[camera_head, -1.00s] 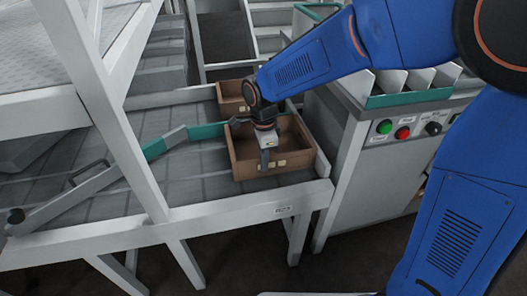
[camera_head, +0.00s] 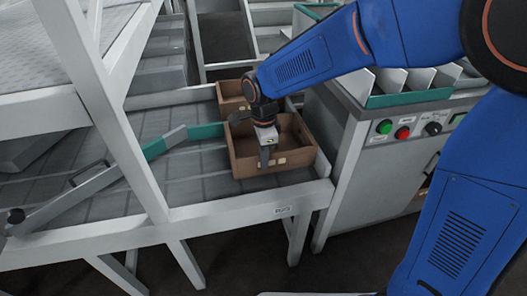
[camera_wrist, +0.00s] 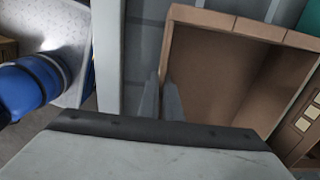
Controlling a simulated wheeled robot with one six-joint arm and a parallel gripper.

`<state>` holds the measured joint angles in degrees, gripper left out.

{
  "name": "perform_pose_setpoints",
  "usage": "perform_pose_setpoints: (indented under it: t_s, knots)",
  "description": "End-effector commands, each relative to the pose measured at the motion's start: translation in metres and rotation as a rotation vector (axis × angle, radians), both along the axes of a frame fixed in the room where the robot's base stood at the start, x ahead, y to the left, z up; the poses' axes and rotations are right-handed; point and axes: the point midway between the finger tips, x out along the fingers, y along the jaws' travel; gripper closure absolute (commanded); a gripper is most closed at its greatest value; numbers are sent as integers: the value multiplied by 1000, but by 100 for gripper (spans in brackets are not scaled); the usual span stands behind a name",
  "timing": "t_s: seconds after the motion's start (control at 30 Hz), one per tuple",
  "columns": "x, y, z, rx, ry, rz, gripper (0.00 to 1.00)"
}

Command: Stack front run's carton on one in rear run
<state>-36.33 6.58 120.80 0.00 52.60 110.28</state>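The front run's carton (camera_head: 246,168) is an open, empty brown box near the front edge of the grey roller conveyor. My gripper (camera_head: 265,160) points down at its near wall. In the wrist view my fingers (camera_wrist: 163,100) are close together at one carton wall, one on each side, and look shut on it. The inside of the carton (camera_wrist: 215,70) fills the right of that view. The rear carton (camera_head: 231,103), also brown, stands just behind the front one; my arm and the front carton hide part of it.
A green-and-grey diverter bar (camera_head: 165,142) crosses the conveyor at the left. A white post (camera_head: 110,110) rises in front of it. A machine with green and red buttons (camera_head: 403,133) stands close on the right. The rollers left of the cartons (camera_head: 195,165) are clear.

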Motion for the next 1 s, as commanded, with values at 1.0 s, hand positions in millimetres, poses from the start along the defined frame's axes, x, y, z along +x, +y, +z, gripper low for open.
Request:
perform_pose_setpoints:
  t_s: [1.0]
  knots:
    - [0,0,39,0,-1,0,100]
